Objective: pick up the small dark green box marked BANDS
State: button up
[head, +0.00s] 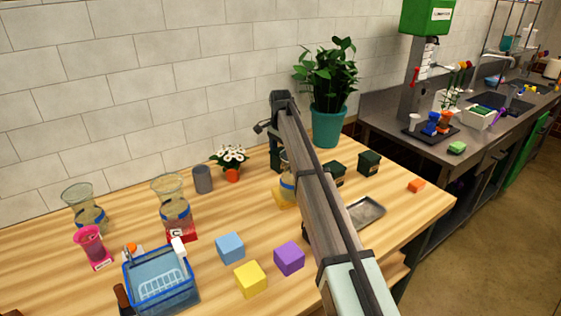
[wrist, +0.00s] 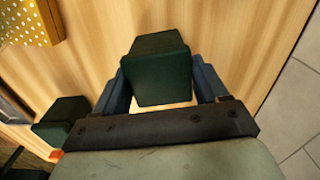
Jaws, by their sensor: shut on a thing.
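In the wrist view, a dark green box (wrist: 163,72) sits between the two blue-grey fingers of my gripper (wrist: 161,88). My gripper is shut on it, with a finger against each side. No BANDS marking can be read on it. In the head view, my arm hides most of my gripper and the held box. A second dark green box (wrist: 62,121) stands to the left in the wrist view. In the head view, two dark green boxes stand to the right of my arm, one close beside it (head: 335,174) and one farther right (head: 369,162).
A yellow dotted box (wrist: 28,22) is at the wrist view's upper left. A potted plant (head: 328,92) stands behind. Blue (head: 230,248), yellow (head: 250,279) and purple (head: 289,258) cubes sit in front.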

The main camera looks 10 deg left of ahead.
jog(key=c, duration=0.4)
jog(key=shift+c, duration=0.2)
